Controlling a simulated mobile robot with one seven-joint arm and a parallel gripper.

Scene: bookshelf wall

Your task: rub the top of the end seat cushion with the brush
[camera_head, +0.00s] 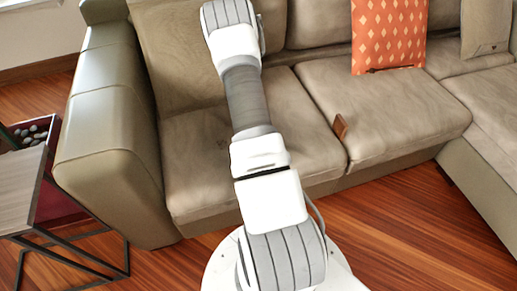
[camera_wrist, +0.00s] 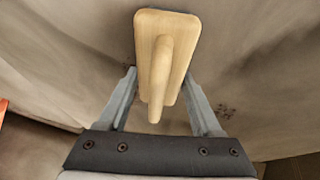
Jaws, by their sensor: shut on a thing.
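The brush (camera_wrist: 180,30) has a pale wooden back and a rounded wooden handle. In the wrist view my gripper (camera_wrist: 160,85) is shut on it, a grey finger at either side. Its bristles are hidden beneath the back. The end seat cushion (camera_head: 190,135) is the tan leather one beside the left armrest in the head view, partly covered by my arm. A small patch of dark specks (camera_head: 222,143) lies on its top. The specks also show in the wrist view (camera_wrist: 225,110), right of the brush. I cannot tell whether the brush touches the cushion. The head view does not show my gripper.
The sofa's left armrest (camera_head: 105,130) and backrest (camera_head: 175,50) bound the cushion. A brown object (camera_head: 340,127) stands by the seam with the middle cushion (camera_head: 395,110). An orange pillow (camera_head: 388,35) leans at the back. A side table (camera_head: 20,185) stands left. Wood floor (camera_head: 400,230) is open at front right.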

